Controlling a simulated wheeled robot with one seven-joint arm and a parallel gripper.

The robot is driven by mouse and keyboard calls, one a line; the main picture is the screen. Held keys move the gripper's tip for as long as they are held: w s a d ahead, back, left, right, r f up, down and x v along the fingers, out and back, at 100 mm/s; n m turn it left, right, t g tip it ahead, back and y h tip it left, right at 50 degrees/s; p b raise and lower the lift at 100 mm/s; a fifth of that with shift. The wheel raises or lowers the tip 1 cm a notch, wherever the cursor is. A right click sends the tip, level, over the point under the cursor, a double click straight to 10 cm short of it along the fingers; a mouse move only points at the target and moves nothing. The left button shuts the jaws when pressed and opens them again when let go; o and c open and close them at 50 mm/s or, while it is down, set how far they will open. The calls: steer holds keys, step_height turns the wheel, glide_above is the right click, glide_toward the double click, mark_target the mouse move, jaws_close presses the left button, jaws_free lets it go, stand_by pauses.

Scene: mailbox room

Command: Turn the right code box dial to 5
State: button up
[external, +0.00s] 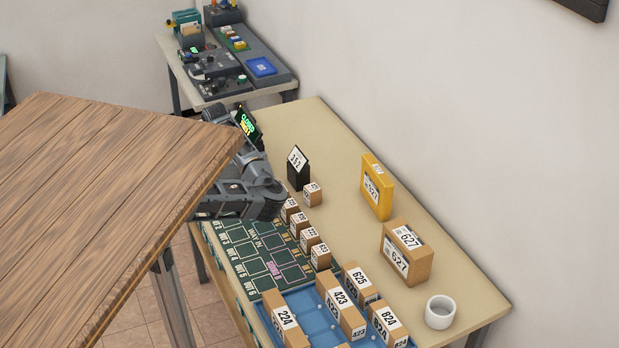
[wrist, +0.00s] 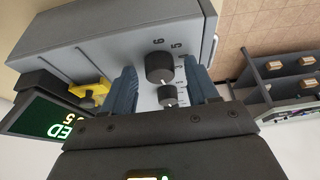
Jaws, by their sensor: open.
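In the wrist view a grey box (wrist: 95,45) carries a large black dial (wrist: 159,66) with the numbers 6 and 5 printed beside it. A smaller black knob (wrist: 168,96) sits just below the dial in the picture. My gripper (wrist: 160,72) is open, with one blue-grey finger to either side of the dial and knob. I cannot tell whether the fingers touch the dial. The dial's pointer mark is not clear. In the external view my dark arm shows beside the wooden tabletop, and my fingers and the dial are hidden.
The beige table (external: 345,150) holds numbered parcels, a blue tray (external: 305,312) and a white cup (external: 440,311). A wooden tabletop (external: 100,180) blocks the left.

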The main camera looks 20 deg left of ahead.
steer(key=c, duration=1)
